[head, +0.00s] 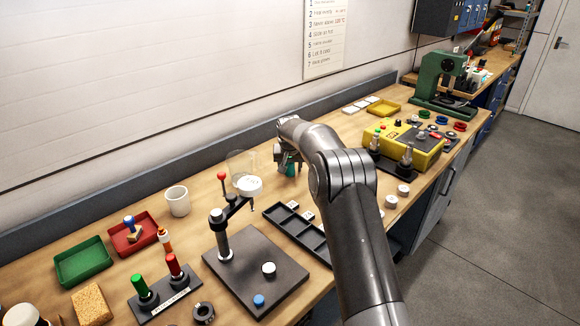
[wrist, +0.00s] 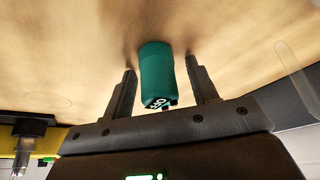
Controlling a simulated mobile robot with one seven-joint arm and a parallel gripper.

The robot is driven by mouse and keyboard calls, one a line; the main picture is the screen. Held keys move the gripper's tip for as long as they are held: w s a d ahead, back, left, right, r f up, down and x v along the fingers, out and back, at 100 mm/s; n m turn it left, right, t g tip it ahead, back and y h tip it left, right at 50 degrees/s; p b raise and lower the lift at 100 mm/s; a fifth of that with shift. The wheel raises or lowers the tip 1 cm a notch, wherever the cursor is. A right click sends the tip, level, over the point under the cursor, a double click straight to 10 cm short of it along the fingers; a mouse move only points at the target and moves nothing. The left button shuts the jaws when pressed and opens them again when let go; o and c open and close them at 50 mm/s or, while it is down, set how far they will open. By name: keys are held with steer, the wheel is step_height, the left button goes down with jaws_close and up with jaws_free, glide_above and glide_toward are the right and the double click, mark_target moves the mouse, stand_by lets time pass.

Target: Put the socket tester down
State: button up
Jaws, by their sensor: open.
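The socket tester looks to be the teal-green cylinder (wrist: 156,72) with white lettering and dark prongs at its near end. In the wrist view it is between the two fingers of my gripper (wrist: 160,88), with a visible gap on each side. My gripper is open, and its fingers are apart from the cylinder. The wooden bench top (wrist: 70,55) fills the view behind it. In the head view my gripper (head: 286,160) is low over the bench near the wall, with a bit of the green cylinder (head: 291,170) showing below it. My arm hides part of the area.
A black compartment tray (head: 290,228) and a dark stand with a lamp-like arm (head: 255,275) are left of my arm. A yellow box with knobs (head: 415,148) and a green press (head: 440,80) are to the right. A white mug (head: 177,200) stands further left.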

steer(key=shift+r, duration=0.1)
steer(key=v, duration=1.1)
steer(key=s+d+r, duration=0.5)
steer(key=s+r, duration=0.3)
steer(key=s, duration=0.4)
steer(key=s+d+r, duration=0.5)
steer(key=s+r, duration=0.2)
steer(key=s, duration=0.5)
steer(key=s+d+f, duration=0.2)
steer(key=s, duration=0.7)
steer(key=s+d+f, duration=0.2)
steer(key=s, duration=0.8)
steer(key=s+d+f+t, duration=0.1)
steer(key=s+d+f, duration=0.1)
steer(key=s, duration=0.7)
steer(key=shift+s+f, duration=0.3)
steer(key=shift+f, duration=0.1)
